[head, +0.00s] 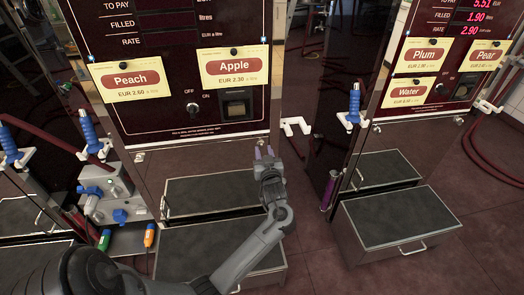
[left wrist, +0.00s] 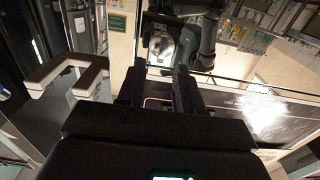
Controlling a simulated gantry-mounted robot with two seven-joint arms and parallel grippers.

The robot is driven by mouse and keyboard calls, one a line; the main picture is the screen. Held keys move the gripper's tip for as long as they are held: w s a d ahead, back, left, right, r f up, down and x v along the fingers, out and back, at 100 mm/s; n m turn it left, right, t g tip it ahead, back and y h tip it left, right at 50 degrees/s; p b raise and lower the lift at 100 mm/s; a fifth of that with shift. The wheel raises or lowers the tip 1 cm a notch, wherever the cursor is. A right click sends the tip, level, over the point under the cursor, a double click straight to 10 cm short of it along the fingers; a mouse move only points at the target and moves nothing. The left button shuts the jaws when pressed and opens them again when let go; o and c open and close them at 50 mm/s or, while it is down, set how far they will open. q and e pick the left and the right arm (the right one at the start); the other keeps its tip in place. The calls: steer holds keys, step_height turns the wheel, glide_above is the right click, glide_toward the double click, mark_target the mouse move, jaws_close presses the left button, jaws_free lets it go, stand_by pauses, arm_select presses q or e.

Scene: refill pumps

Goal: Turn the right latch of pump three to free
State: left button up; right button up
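The middle pump (head: 185,75) carries Peach and Apple cards; the right pump (head: 430,60) carries Plum, Pear and Water cards. No pump number is readable. A small latch-like fitting (head: 139,157) sits at the lower left of the middle pump's front. The matching lower right corner is by my left gripper (head: 264,153), and I cannot make out a latch there. This gripper points up at that corner, its two fingertips apart with nothing seen between them. Its fingers also show apart in the left wrist view (left wrist: 160,88). My right gripper is in neither view.
An empty white bracket (head: 295,126) juts from the middle pump's right side, close to my left gripper. A drawer-like step (head: 398,218) stands before the right pump. A blue-handled nozzle (head: 354,105) hangs on that pump's left. Floor between the pumps is open.

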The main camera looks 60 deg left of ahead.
mark_target(261, 145)
arm_select(q)
steer(key=shift+b+x, duration=0.5)
steer(key=shift+x, duration=1.25)
jaws_close()
